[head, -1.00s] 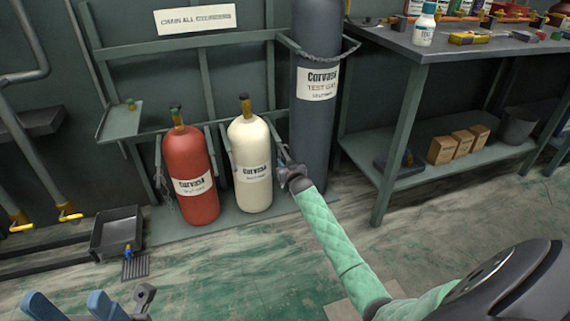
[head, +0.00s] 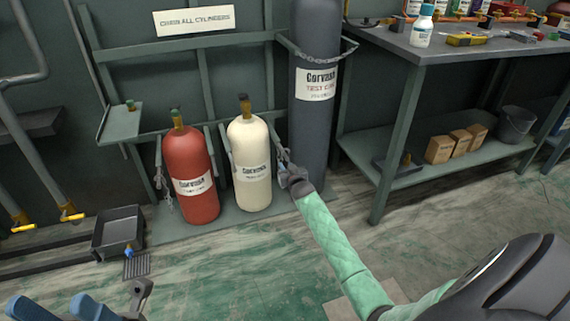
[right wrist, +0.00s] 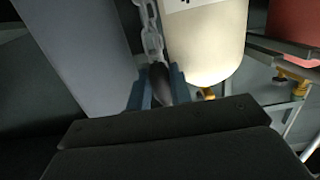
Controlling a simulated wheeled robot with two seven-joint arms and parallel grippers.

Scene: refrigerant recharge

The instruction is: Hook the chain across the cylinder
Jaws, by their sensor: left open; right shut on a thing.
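In the head view a cream cylinder (head: 249,165) stands upright on the rack base, between a red cylinder (head: 189,176) and a tall grey cylinder (head: 312,120). My right gripper (head: 284,170) is at the cream cylinder's right side, in front of the grey one. In the right wrist view its blue fingers (right wrist: 157,86) are shut on the end of a hanging chain (right wrist: 151,35), beside the cream cylinder (right wrist: 208,40). The gripper hides the chain's end. No chain shows across the front of the cream cylinder. My left gripper (head: 80,308) is open and empty at the bottom left.
Another chain (head: 167,190) hangs at the red cylinder's left. A workbench (head: 460,50) with bottles and a lower shelf stands at right. A black tray (head: 118,228) lies on the floor at left.

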